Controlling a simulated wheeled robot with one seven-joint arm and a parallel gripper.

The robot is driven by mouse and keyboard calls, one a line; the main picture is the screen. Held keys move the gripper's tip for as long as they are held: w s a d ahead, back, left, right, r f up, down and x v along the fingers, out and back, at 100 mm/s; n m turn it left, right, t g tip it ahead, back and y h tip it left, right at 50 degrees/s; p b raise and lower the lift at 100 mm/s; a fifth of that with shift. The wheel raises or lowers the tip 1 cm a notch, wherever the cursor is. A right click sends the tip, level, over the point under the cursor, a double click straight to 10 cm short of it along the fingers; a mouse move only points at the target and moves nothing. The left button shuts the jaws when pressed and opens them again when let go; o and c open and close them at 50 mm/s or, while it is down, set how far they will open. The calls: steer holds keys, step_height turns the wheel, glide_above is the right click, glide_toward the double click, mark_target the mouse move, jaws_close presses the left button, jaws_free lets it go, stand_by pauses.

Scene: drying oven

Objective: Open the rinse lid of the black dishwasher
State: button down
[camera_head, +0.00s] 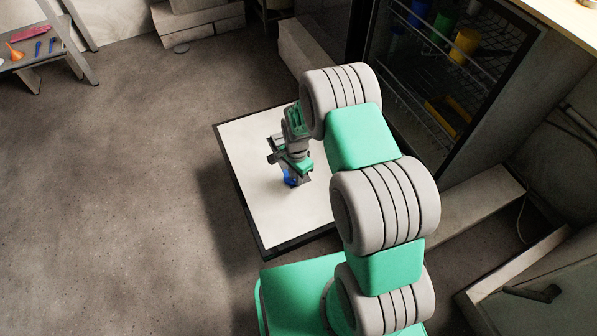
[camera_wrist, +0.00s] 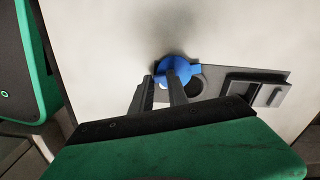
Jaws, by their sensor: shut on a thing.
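The black dishwasher (camera_head: 508,82) stands at the upper right, with its door (camera_head: 252,131) lowered flat and the pale inner face up. The blue rinse lid (camera_wrist: 181,67) is on the grey dispenser panel (camera_wrist: 223,77) set in that face. A dark round recess (camera_wrist: 194,87) shows just beside and below the lid in the wrist view. My gripper (camera_wrist: 161,79) is shut on the lid, with a finger on either side. My gripper (camera_head: 293,177) also shows over the door in the head view, where the lid is mostly hidden behind it.
A grey stepped stand (camera_head: 35,63) with small colourful tools is at the upper left. Racks with colourful cups (camera_head: 465,43) show inside the dishwasher. A pale counter (camera_head: 570,18) is at the upper right. The floor left of the door is clear.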

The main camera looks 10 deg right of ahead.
mark_target(292, 184)
steer(key=shift+s+a+m+p, duration=0.2)
steer(key=shift+a+m, duration=0.25)
steer(key=shift+m, duration=0.45)
steer(key=shift+s+a+m+p, duration=0.15)
steer(key=shift+a+m, duration=0.25)
steer(key=shift+m, duration=0.5)
steer(key=c, duration=1.3)
jaws_free()
step_height(292, 184, up, 8)
steer(key=shift+f+p, duration=0.1)
steer(key=shift+p, duration=1.15)
